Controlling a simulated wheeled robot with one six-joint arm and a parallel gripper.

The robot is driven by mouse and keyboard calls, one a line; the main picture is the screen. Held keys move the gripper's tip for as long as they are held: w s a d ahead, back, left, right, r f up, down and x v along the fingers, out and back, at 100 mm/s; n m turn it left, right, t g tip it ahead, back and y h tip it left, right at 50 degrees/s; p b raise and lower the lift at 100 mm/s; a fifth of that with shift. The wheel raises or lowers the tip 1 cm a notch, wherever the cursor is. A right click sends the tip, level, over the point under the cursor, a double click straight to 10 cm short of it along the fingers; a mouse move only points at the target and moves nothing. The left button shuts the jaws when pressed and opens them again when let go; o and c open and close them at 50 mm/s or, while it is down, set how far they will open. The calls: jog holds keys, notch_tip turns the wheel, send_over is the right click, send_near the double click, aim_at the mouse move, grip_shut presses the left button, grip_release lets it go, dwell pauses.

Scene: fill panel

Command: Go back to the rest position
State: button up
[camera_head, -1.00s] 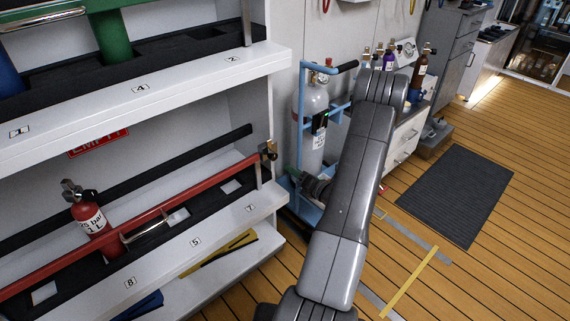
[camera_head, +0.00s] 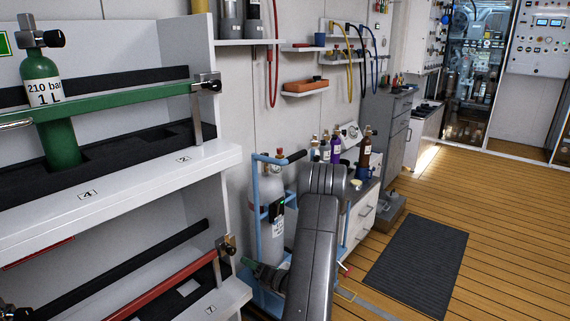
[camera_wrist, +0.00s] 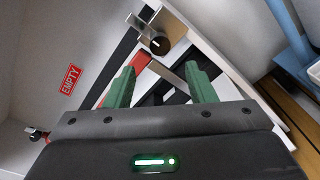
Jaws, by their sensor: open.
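My gripper shows in the wrist view (camera_wrist: 160,90) with its two green fingers spread apart and nothing between them. It faces the lower shelf, near the end of the red retaining bar (camera_wrist: 140,62) and its metal latch (camera_wrist: 158,38). In the head view, my arm runs up from the bottom middle, and a green fingertip of my gripper (camera_head: 265,277) shows to its left, in front of the blue trolley. The rest of the gripper is hidden behind the arm there.
A white rack (camera_head: 150,160) at left holds a green cylinder (camera_head: 50,100) behind a green bar. A blue trolley (camera_head: 256,215) with a grey cylinder stands close beside my arm. Bottles (camera_head: 335,148) stand on a cabinet behind. The wooden floor with a dark mat (camera_head: 418,265) is open at right.

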aim_at(233, 252)
jog(key=b+x, duration=0.1)
jog(key=x, duration=0.8)
jog(key=shift+w+a+f, duration=0.1)
jog(key=shift+w+a, duration=0.1)
jog(key=shift+s+d, duration=0.1)
jog(key=shift+d, duration=0.05)
